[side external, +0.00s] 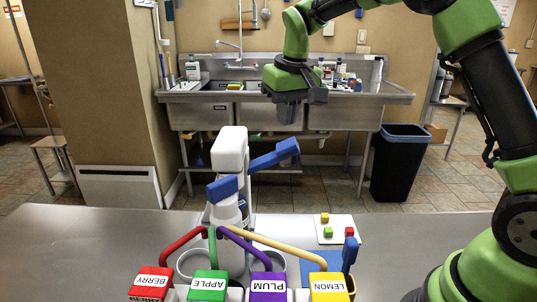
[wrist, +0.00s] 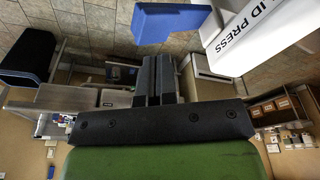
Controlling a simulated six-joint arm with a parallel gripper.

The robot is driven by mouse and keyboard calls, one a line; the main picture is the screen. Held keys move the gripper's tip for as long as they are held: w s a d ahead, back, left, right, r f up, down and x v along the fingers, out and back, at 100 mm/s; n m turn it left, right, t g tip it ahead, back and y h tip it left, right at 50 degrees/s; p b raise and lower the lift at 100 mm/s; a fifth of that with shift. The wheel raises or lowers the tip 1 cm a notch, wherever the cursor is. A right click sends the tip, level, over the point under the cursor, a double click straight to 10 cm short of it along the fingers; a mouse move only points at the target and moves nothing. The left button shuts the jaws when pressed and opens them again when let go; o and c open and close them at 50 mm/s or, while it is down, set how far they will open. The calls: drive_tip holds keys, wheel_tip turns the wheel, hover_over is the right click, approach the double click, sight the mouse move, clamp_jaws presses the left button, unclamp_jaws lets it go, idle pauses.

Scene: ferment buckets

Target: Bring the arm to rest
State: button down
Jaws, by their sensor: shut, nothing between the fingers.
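My gripper (side external: 287,112) is shut and empty, raised above the table behind the white press in the side external view. Its fingers (wrist: 155,75) lie together in the wrist view. The white press (side external: 229,170) stands on the table with blue arm parts (side external: 275,156); its side reads "ID PRESS" (wrist: 258,28) in the wrist view. A red BERRY block (side external: 150,284), green APPLE block (side external: 208,285), purple PLUM block (side external: 268,287) and yellow LEMON block (side external: 329,287) stand in a row at the front, with coloured curved bars behind them.
A white board (side external: 337,238) holds small red, green and yellow cubes at the right, near a blue upright part (side external: 350,254). Grey round rims (side external: 196,263) show behind the blocks. A steel sink (side external: 270,115) and dark bin (side external: 398,163) stand beyond. The table's left is clear.

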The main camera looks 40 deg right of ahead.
drive_tip(key=shift+w+v, duration=0.15)
drive_tip(key=shift+v, duration=0.65)
drive_tip(key=shift+w+v, duration=0.15)
drive_tip(key=shift+v, duration=0.6)
drive_tip(key=shift+r, duration=0.2)
drive_tip(key=s+a+r+t+y, duration=0.1)
drive_tip(key=s+a+r, duration=0.15)
drive_tip(key=s, duration=0.35)
drive_tip(key=s+a+r+t, duration=0.1)
drive_tip(key=s+r, duration=0.2)
drive_tip(key=s, duration=0.4)
drive_tip(key=s+a+f+m+t+y, duration=0.1)
drive_tip(key=s+a+f+t, duration=0.1)
drive_tip(key=s, duration=0.9)
drive_tip(key=shift+a+f+t+y, duration=0.3)
drive_tip(key=shift+f+t, duration=0.1)
drive_tip(key=shift+f, duration=0.2)
